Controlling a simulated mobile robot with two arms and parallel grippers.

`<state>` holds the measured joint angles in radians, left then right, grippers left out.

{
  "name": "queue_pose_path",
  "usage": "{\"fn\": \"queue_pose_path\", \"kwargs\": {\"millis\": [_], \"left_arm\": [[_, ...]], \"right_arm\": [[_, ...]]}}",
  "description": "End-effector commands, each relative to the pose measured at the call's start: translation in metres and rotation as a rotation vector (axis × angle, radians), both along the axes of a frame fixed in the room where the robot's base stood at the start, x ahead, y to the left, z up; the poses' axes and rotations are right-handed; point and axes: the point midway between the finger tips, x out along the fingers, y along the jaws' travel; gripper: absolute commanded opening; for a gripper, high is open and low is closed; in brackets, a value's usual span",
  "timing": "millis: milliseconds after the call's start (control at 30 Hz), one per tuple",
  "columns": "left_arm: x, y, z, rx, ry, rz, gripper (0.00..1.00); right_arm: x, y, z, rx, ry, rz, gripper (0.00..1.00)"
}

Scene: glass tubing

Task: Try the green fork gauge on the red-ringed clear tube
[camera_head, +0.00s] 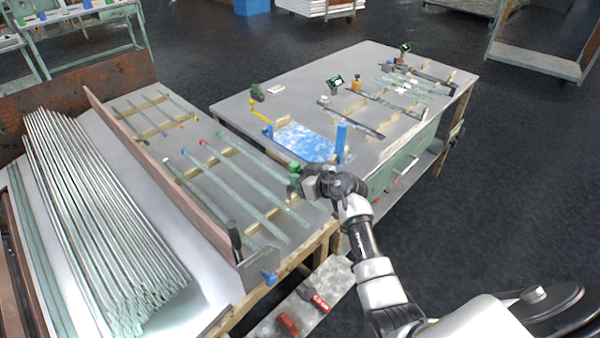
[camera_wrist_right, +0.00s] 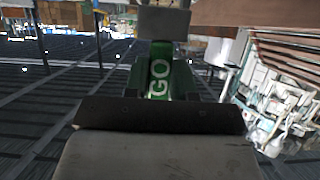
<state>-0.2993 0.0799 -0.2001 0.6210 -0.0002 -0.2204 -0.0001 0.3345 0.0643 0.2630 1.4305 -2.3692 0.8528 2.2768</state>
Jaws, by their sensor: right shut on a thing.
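My right gripper (camera_head: 308,184) is shut on the green fork gauge (camera_head: 294,174), beside the near right corner of the tube table. In the right wrist view the gauge (camera_wrist_right: 160,78) shows its green body with white "GO" lettering between the fingers; its fork end is not clear. A clear tube with a red mark at its far end (camera_head: 203,142) lies on wooden strips among other long tubes, left of the gripper. Other tubes have small coloured marks too, so which one is the red-ringed tube is not certain. My left gripper is not in view.
A rust-brown rail (camera_head: 150,165) separates these tubes from a large tube stack (camera_head: 95,210). A blue clamp (camera_head: 269,277) is at the table's near edge. Red tools (camera_head: 288,323) lie on a low board. A second table (camera_head: 385,60) holds a blue-white mat (camera_head: 305,142) and stands.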

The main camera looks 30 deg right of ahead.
Motion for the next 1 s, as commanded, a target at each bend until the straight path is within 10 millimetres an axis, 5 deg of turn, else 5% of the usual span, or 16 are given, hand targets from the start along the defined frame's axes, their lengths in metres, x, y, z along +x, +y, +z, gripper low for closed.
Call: {"fn": "queue_pose_path", "kwargs": {"millis": [533,1000], "left_arm": [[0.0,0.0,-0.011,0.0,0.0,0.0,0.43],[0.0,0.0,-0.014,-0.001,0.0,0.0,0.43]], "right_arm": [[0.0,0.0,-0.048,0.001,0.002,-0.001,0.0],[0.0,0.0,-0.061,0.0,0.001,-0.001,0.0]]}}
